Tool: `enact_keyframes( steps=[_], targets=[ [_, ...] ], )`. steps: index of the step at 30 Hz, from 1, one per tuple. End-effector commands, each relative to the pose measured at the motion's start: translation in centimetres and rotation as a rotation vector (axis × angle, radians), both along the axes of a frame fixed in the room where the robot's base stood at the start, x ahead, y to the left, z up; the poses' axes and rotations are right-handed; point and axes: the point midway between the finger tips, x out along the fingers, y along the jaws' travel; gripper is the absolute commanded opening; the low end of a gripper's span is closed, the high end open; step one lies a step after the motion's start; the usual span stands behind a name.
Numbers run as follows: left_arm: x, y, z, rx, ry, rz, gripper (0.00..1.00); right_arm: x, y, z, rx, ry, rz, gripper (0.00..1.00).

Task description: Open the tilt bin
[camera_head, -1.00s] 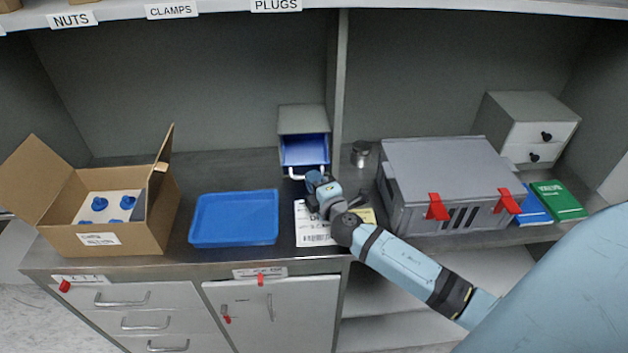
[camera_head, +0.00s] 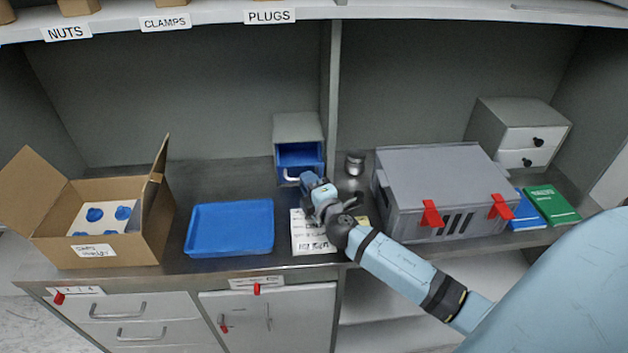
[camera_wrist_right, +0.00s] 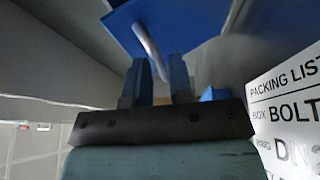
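The tilt bin is a blue bin (camera_head: 299,157) in a small grey housing (camera_head: 298,127) at the back of the counter, left of the upright divider. A pale bar handle (camera_head: 290,177) is on its front; its right part is hidden behind my gripper. My right gripper (camera_head: 307,179) is at the handle. In the right wrist view, its two blue fingers (camera_wrist_right: 158,75) stand apart, with the handle (camera_wrist_right: 150,50) running between them and the blue bin front (camera_wrist_right: 185,25) just beyond. I see no clear grip on the handle. My left gripper is not in view.
A printed sheet (camera_head: 308,240) lies below my right gripper. A blue tray (camera_head: 230,228) and an open cardboard box (camera_head: 100,245) are to the left. A small metal jar (camera_head: 355,163) and a grey case (camera_head: 438,180) with red latches are to the right.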

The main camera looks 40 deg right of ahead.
Motion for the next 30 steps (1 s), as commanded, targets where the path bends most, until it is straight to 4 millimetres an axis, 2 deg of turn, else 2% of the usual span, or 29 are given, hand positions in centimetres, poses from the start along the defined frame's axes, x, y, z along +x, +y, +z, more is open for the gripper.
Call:
enact_keyframes(
  steps=[5,12,18,24,30],
  targets=[
    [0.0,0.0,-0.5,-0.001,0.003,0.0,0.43,-2.1,0.4,-0.4,0.002,0.002,0.001,0.21],
    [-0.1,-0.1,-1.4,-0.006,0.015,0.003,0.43,-7.6,1.2,-0.8,0.001,0.002,0.0,0.21],
    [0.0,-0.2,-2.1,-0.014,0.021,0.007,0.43,-11.4,1.8,-0.9,0.001,0.001,-0.001,0.21],
    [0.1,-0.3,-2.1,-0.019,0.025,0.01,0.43,-13.2,2.1,-0.8,0.002,0.0,-0.001,0.21],
    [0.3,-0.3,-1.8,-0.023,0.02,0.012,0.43,-13.5,2.1,-0.7,0.0,-0.001,0.0,0.21]
  ],
)
